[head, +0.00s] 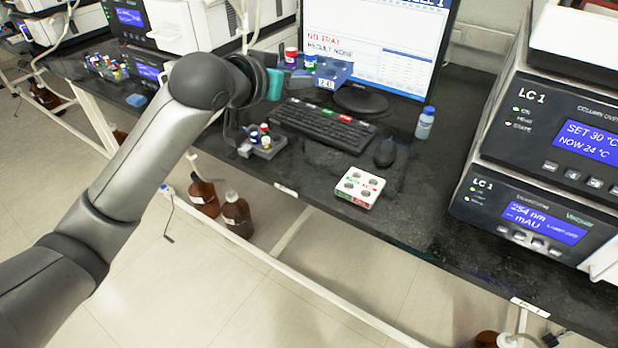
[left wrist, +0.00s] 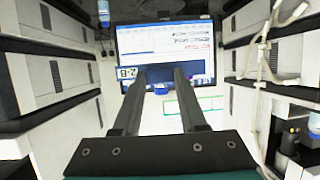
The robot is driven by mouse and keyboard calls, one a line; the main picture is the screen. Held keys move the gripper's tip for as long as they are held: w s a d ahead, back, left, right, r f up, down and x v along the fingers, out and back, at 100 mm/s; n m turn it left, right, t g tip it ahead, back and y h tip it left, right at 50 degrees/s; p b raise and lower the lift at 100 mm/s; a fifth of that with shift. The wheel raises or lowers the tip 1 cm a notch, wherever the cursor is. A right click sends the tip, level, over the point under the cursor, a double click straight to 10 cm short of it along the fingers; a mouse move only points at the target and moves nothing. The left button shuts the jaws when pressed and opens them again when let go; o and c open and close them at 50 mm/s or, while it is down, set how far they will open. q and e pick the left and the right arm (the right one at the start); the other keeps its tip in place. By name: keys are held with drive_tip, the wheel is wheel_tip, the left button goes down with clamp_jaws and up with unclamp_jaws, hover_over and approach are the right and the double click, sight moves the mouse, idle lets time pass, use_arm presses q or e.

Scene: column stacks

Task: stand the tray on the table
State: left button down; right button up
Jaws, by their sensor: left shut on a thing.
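A blue tray (head: 334,72) with a white label is up in front of the monitor, apparently above the table (head: 310,160). My left gripper (head: 300,82) is shut on it, though the arm partly hides the grip. A red-capped vial and a blue-capped vial show at its left side; whether they stand in it I cannot tell. In the left wrist view, the two fingers (left wrist: 160,76) reach to the tray, a dark blue band (left wrist: 203,80) across the monitor's lower part. My right gripper is in neither view.
A keyboard (head: 318,124), a mouse (head: 385,152), a white holed block (head: 354,187), a blue-capped bottle (head: 425,123) and a small grey rack of vials (head: 264,146) stand on the table. The LC instruments (head: 540,170) fill the right.

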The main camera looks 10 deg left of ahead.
use_arm(q)
drive_tip(key=w+a+f+b, duration=0.2)
drive_tip(key=w+f+b, duration=0.2)
drive_tip(key=f+b, duration=0.15)
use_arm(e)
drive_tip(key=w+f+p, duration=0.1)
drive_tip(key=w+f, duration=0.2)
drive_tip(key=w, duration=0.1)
use_arm(q)
drive_tip(key=b, duration=0.4)
hover_over(294, 179)
wheel_tip(294, 179, down, 10)
drive_tip(key=shift+m+h, duration=0.4)
wheel_tip(294, 179, down, 7)
drive_tip(key=b, duration=0.2)
drive_tip(key=shift+r+b, duration=0.2)
drive_tip(key=shift+b, duration=0.15)
drive_tip(key=shift+f+b, duration=0.85)
drive_tip(key=shift+f, duration=1.4)
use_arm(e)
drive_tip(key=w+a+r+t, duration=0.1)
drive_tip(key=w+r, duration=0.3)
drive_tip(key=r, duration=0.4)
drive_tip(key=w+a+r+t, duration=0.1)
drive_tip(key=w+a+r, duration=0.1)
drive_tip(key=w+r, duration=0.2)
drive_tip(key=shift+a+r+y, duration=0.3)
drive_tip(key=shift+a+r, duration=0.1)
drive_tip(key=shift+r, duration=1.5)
